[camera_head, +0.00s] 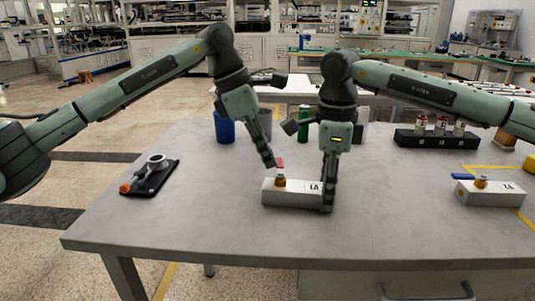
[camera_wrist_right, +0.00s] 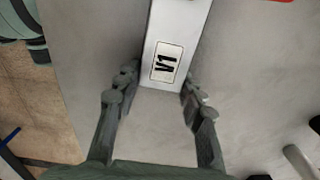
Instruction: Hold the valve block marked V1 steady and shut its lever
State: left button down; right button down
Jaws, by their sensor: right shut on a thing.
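The valve block marked V1 (camera_head: 290,192) lies on the grey table near its middle, a light box with a brass fitting and a red lever (camera_head: 280,162) on top. My right gripper (camera_head: 327,205) is shut on the block's right end. In the right wrist view its fingers (camera_wrist_right: 155,92) flank the end with the V1 label (camera_wrist_right: 167,62); a bit of red (camera_wrist_right: 282,1) shows at the top edge. My left gripper (camera_head: 269,162) points down right beside the red lever, at its left; I cannot tell whether they touch. Its fingers are seen edge-on and overlap.
A similar block with a blue lever (camera_head: 490,192) lies at the right. A black rack (camera_head: 437,139) with several fittings stands behind it. A black tray (camera_head: 150,178) with a metal part lies at left. Blue (camera_head: 225,128) and green (camera_head: 304,123) containers stand at the back. The front table is clear.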

pick_arm(q)
jog(key=a, duration=0.4)
jog(key=shift+a+r, duration=0.15)
jog(key=shift+r, duration=0.25)
pick_arm(e)
jog(key=shift+w, duration=0.1)
pick_arm(q)
jog(key=v, duration=0.9)
jog(key=shift+r, duration=0.1)
